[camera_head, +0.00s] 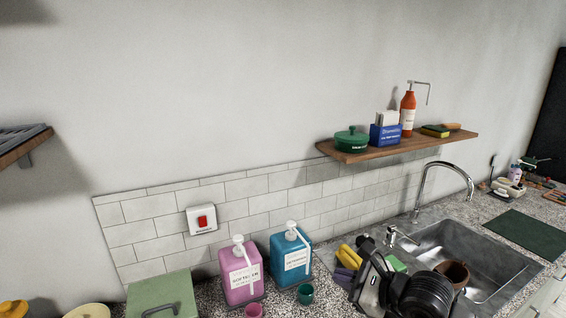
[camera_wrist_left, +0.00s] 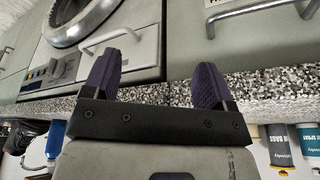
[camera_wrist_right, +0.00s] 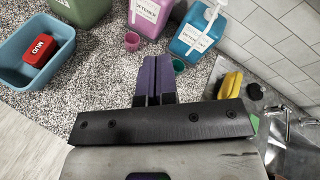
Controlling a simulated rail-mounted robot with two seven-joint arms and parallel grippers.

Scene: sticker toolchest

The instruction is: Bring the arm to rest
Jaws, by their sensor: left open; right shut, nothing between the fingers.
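My right gripper (camera_wrist_right: 154,62) is shut and empty, its purple fingers together above the speckled counter. In the head view the right gripper (camera_head: 347,265) shows at the lower right of the middle, in front of the sink's left end. My left gripper (camera_wrist_left: 157,78) is open and empty in the left wrist view, its two purple fingers wide apart. A washing machine front (camera_wrist_left: 90,35) and cabinet doors (camera_wrist_left: 240,40) appear beyond it. The left arm is not visible in the head view.
A pink bottle (camera_head: 240,270), a blue bottle (camera_head: 290,258) and small cups (camera_head: 305,294) stand left of the right gripper. The sink (camera_head: 470,245) with a tap (camera_head: 430,180) is to its right. A blue bin (camera_wrist_right: 62,80) holds a red box (camera_wrist_right: 39,50). A wooden shelf (camera_head: 400,148) hangs above.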

